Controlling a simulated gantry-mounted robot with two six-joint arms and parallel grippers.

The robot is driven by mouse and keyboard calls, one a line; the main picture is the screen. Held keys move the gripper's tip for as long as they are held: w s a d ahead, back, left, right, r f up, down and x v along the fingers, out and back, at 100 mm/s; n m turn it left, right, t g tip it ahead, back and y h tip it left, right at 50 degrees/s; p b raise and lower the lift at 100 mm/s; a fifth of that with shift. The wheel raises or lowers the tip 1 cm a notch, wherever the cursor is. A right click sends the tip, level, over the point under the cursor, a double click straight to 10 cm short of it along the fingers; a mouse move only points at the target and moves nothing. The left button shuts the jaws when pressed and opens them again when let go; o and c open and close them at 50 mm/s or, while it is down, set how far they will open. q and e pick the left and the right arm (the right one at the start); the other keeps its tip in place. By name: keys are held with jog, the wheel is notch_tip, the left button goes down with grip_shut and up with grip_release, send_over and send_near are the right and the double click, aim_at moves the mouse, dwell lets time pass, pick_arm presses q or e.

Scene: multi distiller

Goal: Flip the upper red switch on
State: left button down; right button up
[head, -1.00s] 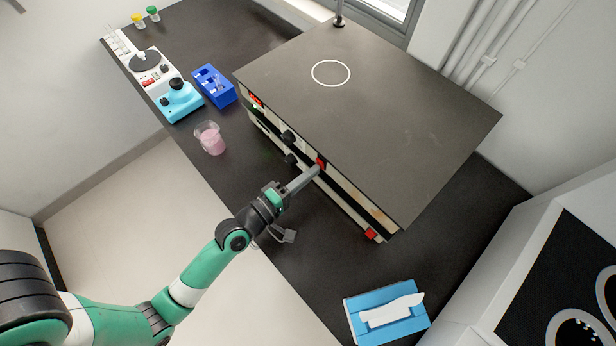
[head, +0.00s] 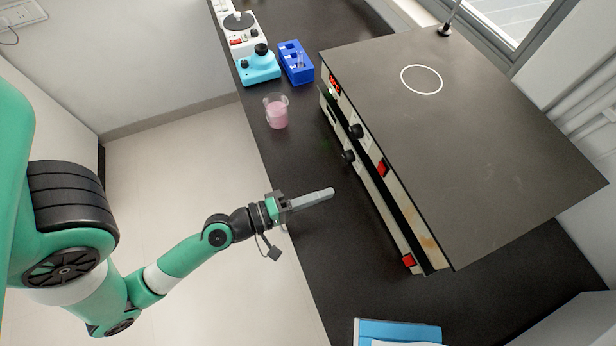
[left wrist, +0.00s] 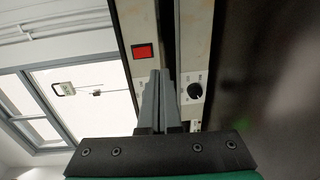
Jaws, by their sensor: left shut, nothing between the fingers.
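The upper red switch (head: 382,168) is on the front of the upper dark-topped unit (head: 470,150). In the left wrist view a red switch (left wrist: 144,51) on a pale panel sits just beyond my fingertips. Whether the switch is on or off I cannot tell. A lower red switch (head: 408,260) is on the unit below, near its front corner. My left gripper (head: 328,192) is shut and empty, apart from the front panel and to its left in the head view. Its closed fingers also show in the left wrist view (left wrist: 160,85). My right gripper is not in view.
Black knobs (head: 356,131) stick out from the front panels. A beaker of pink liquid (head: 277,111), a blue rack (head: 296,62) and a cyan-and-white device (head: 258,66) stand farther back. A blue box (head: 398,331) lies near the bottom. The bench before the units is mostly clear.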

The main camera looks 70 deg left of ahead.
pick_arm(q)
jog(key=s+b, duration=0.1)
jog(key=s, duration=0.1)
jog(key=shift+s+f, duration=0.15)
jog(key=shift+s, duration=0.25)
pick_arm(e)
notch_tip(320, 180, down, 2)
